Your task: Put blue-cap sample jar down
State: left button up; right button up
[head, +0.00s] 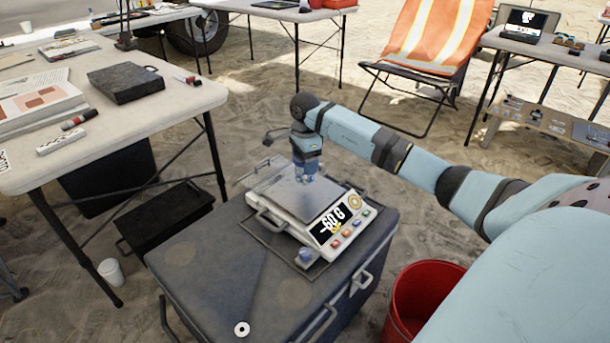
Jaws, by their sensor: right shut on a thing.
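My right gripper (307,176) points straight down over the pan of the digital scale (292,203). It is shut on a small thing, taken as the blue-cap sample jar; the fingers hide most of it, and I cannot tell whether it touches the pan. The scale stands on a grey case (215,262), and its display reads about -60 g. My left gripper is not in view.
A clear draft shield stands at the scale's back left. A table (200,98) with a black box (125,82) is at left. A red bucket (420,290) stands right of the case.

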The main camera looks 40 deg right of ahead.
notch_tip(320, 180, down, 4)
jog(key=shift+b, duration=0.75)
jog(key=shift+f, duration=0.2)
jog(key=o, duration=0.9)
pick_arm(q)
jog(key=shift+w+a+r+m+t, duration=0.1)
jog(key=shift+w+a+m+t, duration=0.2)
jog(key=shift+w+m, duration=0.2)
pick_arm(e)
jog(key=shift+o, duration=0.2)
